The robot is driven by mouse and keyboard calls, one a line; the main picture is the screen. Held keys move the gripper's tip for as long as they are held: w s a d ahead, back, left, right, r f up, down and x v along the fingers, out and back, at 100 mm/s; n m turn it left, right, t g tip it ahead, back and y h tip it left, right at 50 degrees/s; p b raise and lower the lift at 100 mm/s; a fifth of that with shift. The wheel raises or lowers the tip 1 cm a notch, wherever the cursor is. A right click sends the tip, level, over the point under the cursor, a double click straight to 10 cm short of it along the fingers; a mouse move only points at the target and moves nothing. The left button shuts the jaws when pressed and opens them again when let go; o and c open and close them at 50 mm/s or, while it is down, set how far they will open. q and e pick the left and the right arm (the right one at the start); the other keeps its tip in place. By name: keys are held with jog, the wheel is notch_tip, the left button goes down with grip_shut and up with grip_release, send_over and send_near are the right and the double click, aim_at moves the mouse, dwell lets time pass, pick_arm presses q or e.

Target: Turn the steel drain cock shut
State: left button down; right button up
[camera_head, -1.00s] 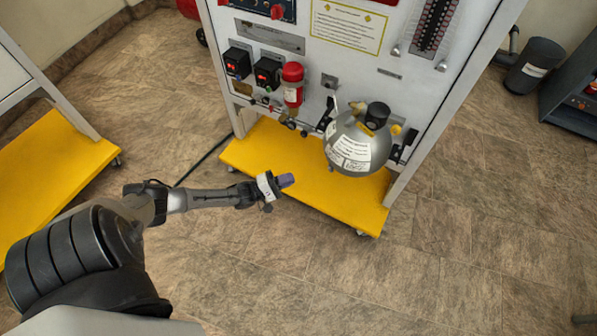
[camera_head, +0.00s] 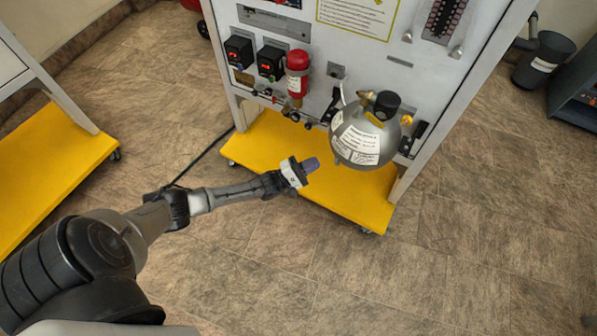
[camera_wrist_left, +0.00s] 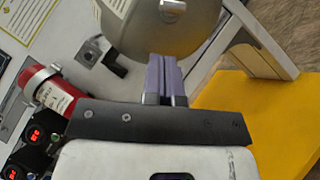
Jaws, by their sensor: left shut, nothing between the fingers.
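My left gripper (camera_head: 309,164) has purple-grey fingers pressed together with nothing between them. In the head view it is below and left of the round steel tank (camera_head: 362,139), apart from it in the picture. My right gripper is not in view.
A red cylinder (camera_head: 297,63) and small valves (camera_head: 267,95) are on the panel left of the tank. The trainer's yellow base (camera_head: 262,148) lies below the gripper. A black bracket (camera_head: 419,136) is right of the tank. Open floor (camera_head: 440,270) lies in front.

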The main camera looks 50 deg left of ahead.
aim_at(335, 159)
pick_arm(q)
jog(key=d, duration=0.1)
jog(key=w+d+r, duration=0.1)
jog(key=d+r, duration=0.1)
jog(key=shift+w+d, duration=0.1)
jog(key=shift+w, duration=0.3)
jog(key=shift+w+d+r, duration=0.1)
jog(key=shift+w+d, duration=0.05)
jog(key=shift+d+r+m+p, duration=0.1)
jog(key=shift+r+m+p, duration=0.25)
jog(key=shift+p, duration=0.2)
jog(key=shift+g, duration=0.3)
